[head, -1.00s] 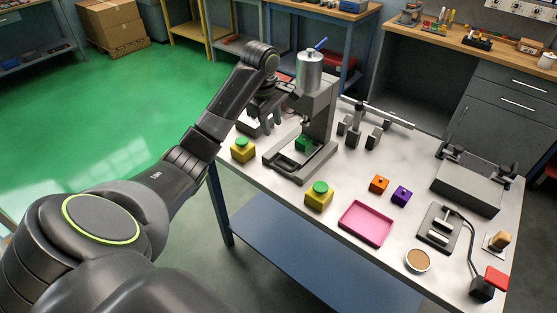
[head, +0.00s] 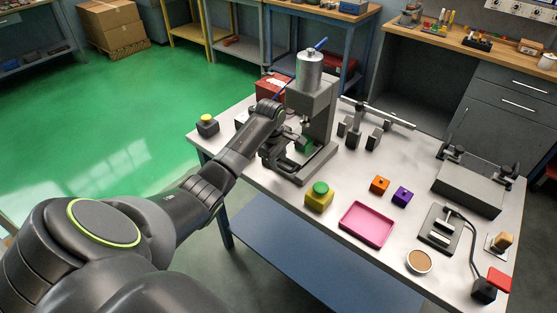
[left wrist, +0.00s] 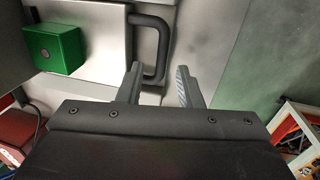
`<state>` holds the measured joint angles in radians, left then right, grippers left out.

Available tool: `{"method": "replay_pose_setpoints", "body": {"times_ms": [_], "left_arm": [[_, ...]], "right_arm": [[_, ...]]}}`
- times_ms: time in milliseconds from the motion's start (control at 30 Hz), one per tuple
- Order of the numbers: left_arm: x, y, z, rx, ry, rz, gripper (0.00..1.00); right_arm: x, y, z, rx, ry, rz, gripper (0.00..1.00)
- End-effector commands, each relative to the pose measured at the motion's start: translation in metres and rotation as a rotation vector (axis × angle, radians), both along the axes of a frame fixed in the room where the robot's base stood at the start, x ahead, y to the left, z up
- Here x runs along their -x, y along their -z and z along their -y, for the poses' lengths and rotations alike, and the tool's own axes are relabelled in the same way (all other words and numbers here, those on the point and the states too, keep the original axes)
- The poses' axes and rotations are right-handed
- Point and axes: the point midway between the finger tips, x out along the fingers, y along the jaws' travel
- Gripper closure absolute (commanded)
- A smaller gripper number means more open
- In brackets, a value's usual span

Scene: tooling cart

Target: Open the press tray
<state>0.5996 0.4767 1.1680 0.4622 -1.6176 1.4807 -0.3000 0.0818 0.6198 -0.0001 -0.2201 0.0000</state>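The grey press (head: 313,95) stands on the bench with a green block (head: 304,146) on its tray. In the left wrist view the green block (left wrist: 53,47) sits on the pale tray (left wrist: 106,45), whose dark loop handle (left wrist: 167,50) sticks out to the right. My left gripper (head: 286,162) is at the press's front left side, largely covering the handle in the head view. In the left wrist view its fingers (left wrist: 158,68) are apart, with the handle's bar between them in the picture. I cannot tell whether they touch it. My right gripper is not in view.
A yellow block with a green top (head: 319,196) stands near the press, beside a pink tray (head: 367,224). Orange (head: 379,184) and purple (head: 402,195) blocks lie to the right. A dark box with a yellow button (head: 207,124) is at the bench's left end.

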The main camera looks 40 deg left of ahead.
Motion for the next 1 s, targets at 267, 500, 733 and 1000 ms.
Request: {"method": "replay_pose_setpoints", "body": {"times_ms": [267,500,733,1000], "left_arm": [[-0.0014,0.0099,0.0003,-0.001,0.001,0.000,0.67],[-0.0014,0.0096,0.0003,-0.001,0.001,0.000,0.78],[-0.0013,0.0093,0.0002,-0.001,0.001,0.000,1.00],[-0.0008,0.0084,0.0000,-0.001,0.001,-0.001,1.00]], "right_arm": [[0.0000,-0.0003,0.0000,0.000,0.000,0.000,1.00],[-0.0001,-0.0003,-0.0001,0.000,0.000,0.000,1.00],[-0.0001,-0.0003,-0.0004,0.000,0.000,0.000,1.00],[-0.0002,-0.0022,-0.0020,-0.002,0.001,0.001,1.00]]}}
